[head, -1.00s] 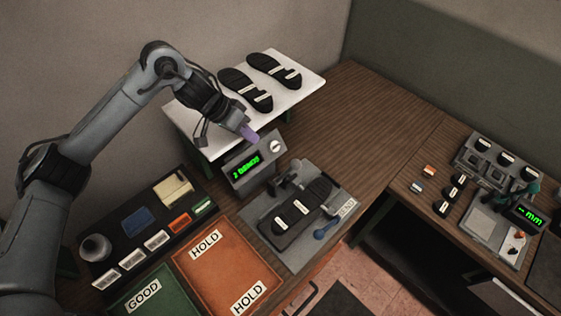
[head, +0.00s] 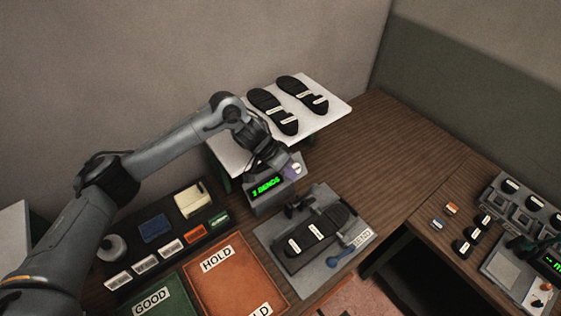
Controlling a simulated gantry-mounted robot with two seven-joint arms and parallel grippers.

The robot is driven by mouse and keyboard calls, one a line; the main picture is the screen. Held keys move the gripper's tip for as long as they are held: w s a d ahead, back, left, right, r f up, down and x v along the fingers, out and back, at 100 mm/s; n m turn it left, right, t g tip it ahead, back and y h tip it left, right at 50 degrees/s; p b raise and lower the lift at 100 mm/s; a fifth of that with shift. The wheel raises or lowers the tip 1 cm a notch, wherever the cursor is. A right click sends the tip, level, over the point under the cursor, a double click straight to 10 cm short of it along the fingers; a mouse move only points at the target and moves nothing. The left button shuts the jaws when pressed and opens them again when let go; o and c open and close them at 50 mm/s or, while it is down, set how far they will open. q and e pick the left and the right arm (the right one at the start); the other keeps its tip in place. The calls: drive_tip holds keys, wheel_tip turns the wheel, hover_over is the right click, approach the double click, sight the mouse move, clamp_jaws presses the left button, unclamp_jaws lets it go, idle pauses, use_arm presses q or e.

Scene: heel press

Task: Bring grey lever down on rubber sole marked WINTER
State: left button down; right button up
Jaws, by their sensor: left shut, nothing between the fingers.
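A black rubber sole (head: 335,217) lies on the grey press plate (head: 270,232); its white labels are too small to read. Grey lever parts (head: 293,208) stand at the sole's back left edge, apparently raised; I cannot tell which is the lever itself. Two more black soles, a left one (head: 268,103) and a right one (head: 297,90), lie on the white shelf (head: 335,100), their labels unreadable. My right gripper is out of view.
The display box (head: 262,199) shows green text, seemingly "2 BENDS". A blue-handled part (head: 347,251) lies at the plate's front right. An orange HOLD mat (head: 235,275) and green GOOD mat (head: 160,295) lie front left. Bare wooden bench (head: 395,160) extends right.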

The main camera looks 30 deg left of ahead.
use_arm(q)
drive_tip(key=p, duration=0.1)
hover_over(306, 197)
drive_tip(key=a, duration=0.2)
drive_tip(key=shift+a+f, duration=0.1)
drive_tip(key=shift+f, duration=1.25)
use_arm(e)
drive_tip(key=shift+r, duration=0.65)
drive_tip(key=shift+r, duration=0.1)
